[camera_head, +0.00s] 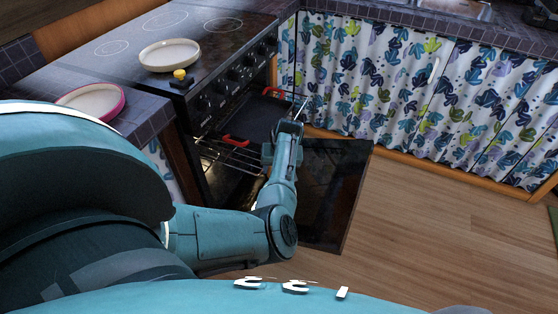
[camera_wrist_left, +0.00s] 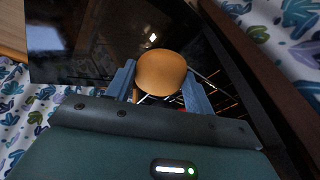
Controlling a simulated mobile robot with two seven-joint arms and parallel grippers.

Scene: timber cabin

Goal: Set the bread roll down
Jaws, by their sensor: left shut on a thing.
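The bread roll (camera_wrist_left: 160,72) is round and golden brown. In the left wrist view it sits between the two blue-grey fingers of my left gripper (camera_wrist_left: 159,78), which is shut on it. In the head view my left arm reaches over the open oven, and its wrist end is near the oven's right side; the roll cannot be made out there. My right gripper is not in view.
The oven door (camera_head: 335,190) hangs open. Inside are a wire rack (camera_head: 228,155) and a dark tray with red handles (camera_head: 236,140). A cream plate (camera_head: 169,54) stands on the hob, and a pink-rimmed dish (camera_head: 92,101) on the left counter. Floor at right is clear.

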